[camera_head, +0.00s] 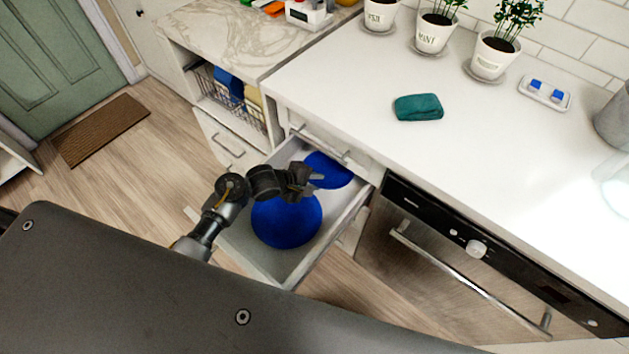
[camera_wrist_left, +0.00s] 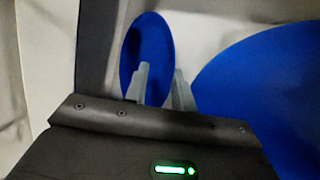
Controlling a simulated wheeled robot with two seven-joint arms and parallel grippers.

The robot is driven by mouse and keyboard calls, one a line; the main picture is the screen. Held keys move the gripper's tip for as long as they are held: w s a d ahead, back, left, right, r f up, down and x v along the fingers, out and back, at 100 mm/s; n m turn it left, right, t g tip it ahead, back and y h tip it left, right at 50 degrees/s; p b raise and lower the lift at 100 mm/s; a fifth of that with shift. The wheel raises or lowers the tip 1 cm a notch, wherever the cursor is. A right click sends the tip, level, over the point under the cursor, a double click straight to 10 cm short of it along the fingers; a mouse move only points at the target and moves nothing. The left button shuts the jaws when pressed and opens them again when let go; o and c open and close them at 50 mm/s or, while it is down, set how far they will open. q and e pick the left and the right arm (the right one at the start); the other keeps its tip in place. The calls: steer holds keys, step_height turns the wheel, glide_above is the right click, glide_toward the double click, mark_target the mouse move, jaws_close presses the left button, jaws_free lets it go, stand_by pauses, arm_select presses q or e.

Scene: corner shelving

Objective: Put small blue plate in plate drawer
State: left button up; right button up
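The small blue plate (camera_head: 332,172) is in the open plate drawer (camera_head: 262,262), toward its back by the cabinet. A larger blue plate (camera_head: 286,222) lies in the drawer in front of it. My left gripper (camera_head: 314,176) is inside the drawer area, at the small plate's left edge. In the left wrist view, the small plate (camera_wrist_left: 149,40) shows just past the fingertips (camera_wrist_left: 160,80), which stand apart with a gap between them. The larger plate (camera_wrist_left: 265,85) fills the right side there. Whether the fingers touch the small plate is unclear. My right gripper is not in view.
The white counter (camera_head: 370,100) stands behind the drawer, with a green cloth (camera_head: 418,107) and potted plants (camera_head: 494,54) on it. An oven (camera_head: 450,270) is right of the drawer. A wire basket (camera_head: 232,97) sits in the shelving at left.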

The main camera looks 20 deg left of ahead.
arm_select(q)
steer(key=shift+r, duration=0.15)
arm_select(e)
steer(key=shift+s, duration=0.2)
